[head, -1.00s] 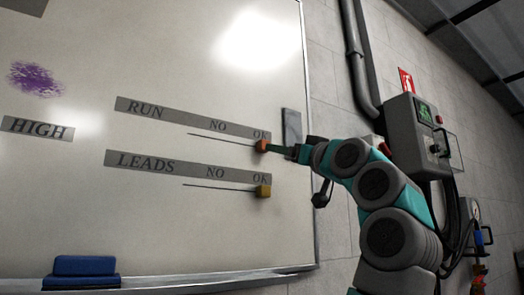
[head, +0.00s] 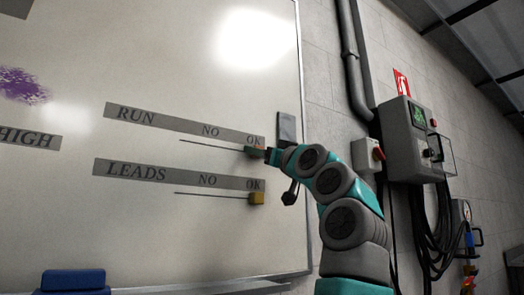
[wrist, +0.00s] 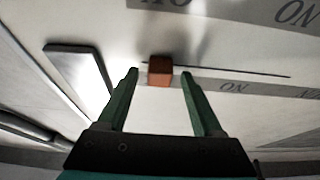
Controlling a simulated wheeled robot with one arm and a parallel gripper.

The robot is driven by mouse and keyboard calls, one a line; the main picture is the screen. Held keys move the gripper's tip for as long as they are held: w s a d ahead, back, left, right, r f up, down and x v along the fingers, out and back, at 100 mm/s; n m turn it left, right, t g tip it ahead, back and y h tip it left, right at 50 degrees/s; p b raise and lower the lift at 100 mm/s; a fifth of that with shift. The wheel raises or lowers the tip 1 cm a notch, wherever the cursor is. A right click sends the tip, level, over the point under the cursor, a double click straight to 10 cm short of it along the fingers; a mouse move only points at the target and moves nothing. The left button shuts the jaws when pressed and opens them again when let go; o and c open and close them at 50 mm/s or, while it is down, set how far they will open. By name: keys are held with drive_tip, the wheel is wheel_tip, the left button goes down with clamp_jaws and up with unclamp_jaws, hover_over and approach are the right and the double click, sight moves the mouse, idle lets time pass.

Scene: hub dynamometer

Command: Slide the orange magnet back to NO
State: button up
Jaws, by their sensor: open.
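The orange magnet (wrist: 160,71) is a small block on the whiteboard, at one end of a thin dark slot line (wrist: 240,71). In the head view the line (head: 210,146) runs below the RUN strip, and its right end, under OK, is covered by my gripper (head: 258,152). The magnet itself is hidden there. In the wrist view my gripper (wrist: 159,76) is open, one green finger on each side of the magnet at the tips. Gaps show on both sides, so it is not gripped. NO (head: 210,130) is printed left of OK.
A yellow magnet (head: 257,198) sits at the right end of the LEADS line below. The whiteboard's (head: 150,225) right frame edge is close to my arm. A grey plate (head: 287,128) is just right of the RUN strip. A control box (head: 408,140) hangs on the wall farther right.

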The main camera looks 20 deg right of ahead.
clamp_jaws()
idle(0.4)
idle(0.9)
